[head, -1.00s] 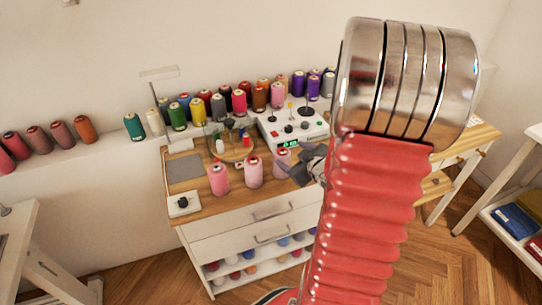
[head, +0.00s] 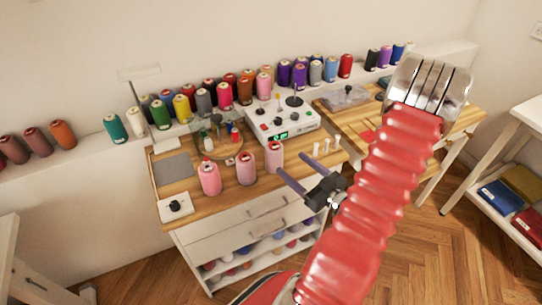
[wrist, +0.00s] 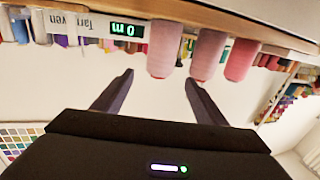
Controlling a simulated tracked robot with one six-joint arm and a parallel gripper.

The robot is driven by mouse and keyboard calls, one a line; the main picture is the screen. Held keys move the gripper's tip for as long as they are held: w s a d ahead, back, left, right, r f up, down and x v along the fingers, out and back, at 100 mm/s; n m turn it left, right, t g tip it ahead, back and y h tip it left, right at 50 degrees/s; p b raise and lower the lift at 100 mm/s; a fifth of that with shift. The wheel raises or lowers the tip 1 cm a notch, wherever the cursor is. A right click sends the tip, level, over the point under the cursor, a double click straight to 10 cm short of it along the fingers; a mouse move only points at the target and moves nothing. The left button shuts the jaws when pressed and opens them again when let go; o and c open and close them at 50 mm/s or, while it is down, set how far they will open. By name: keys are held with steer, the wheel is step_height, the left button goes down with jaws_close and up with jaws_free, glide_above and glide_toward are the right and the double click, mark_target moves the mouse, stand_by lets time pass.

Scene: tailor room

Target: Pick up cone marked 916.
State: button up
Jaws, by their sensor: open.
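Three pink thread cones stand upright along the front of the wooden worktop in the head view: a left one (head: 209,178), a middle one (head: 246,168) and a right one (head: 275,154). No number can be read on any of them, so I cannot tell which is 916. My gripper (head: 291,163) is open and empty, its two fingers pointing toward the right cone, apart from it. The wrist view is upside down; there the cones (wrist: 164,48), (wrist: 208,54) and (wrist: 242,60) hang beyond my open fingers (wrist: 160,78).
A white device with a green display (head: 290,126) stands behind the right cone. A round stand (head: 218,143) with small items is behind the others. Small white pegs (head: 322,150) stand to the right. A black-knobbed box (head: 175,206) sits at the left corner. Coloured cones line the wall ledge.

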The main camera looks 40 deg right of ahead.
mark_target(280, 154)
steer(key=shift+w, duration=0.15)
steer(key=shift+w+d, duration=0.1)
steer(key=shift+w, duration=4.1)
steer(key=shift+w, duration=0.1)
steer(key=shift+w, duration=2.5)
steer(key=shift+d, duration=0.1)
steer(key=c, duration=1.2)
